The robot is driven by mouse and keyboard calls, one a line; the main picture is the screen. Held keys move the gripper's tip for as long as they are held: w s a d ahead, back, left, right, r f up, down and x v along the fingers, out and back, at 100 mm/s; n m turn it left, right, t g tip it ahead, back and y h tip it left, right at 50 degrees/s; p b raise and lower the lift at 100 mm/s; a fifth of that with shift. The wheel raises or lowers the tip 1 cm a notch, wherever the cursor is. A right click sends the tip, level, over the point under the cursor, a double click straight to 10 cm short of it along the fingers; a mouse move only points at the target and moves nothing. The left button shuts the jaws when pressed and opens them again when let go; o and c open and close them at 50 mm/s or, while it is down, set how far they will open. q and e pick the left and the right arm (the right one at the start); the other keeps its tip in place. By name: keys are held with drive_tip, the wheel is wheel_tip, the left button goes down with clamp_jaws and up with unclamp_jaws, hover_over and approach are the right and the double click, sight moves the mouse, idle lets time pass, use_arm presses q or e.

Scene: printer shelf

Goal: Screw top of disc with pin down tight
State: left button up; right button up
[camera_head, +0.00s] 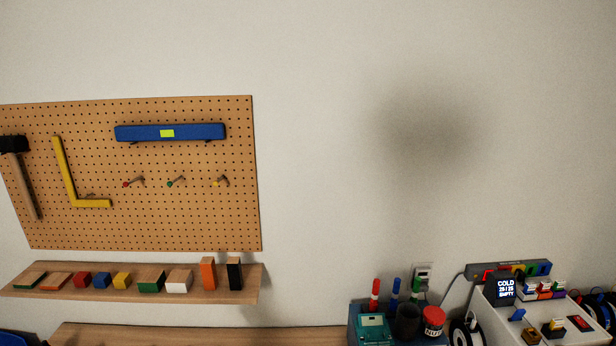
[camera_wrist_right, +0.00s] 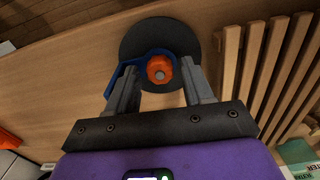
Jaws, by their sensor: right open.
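In the right wrist view a dark round disc (camera_wrist_right: 185,34) lies on a light wooden surface. On it sits a blue part (camera_wrist_right: 122,77) with an arm reaching left, and an orange round top (camera_wrist_right: 160,64) with a grey centre. My right gripper (camera_wrist_right: 158,72) is open, its two grey fingers on either side of the blue and orange parts. I cannot tell whether the fingers touch them. Neither the disc nor my grippers show in the head view.
A slatted wooden rack (camera_wrist_right: 230,62) stands right of the disc in the wrist view. The head view shows a pegboard (camera_head: 150,225) with tools, a shelf (camera_head: 60,294) of coloured blocks, and a printer (camera_head: 562,310) at lower right.

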drive_tip(key=shift+r+p, duration=2.5)
drive_tip(key=shift+r, duration=0.95)
use_arm(q)
wheel_tip(320, 180, up, 5)
drive_tip(key=shift+r, duration=0.1)
drive_tip(key=shift+s, duration=0.1)
use_arm(e)
drive_tip(key=shift+s+f, duration=0.1)
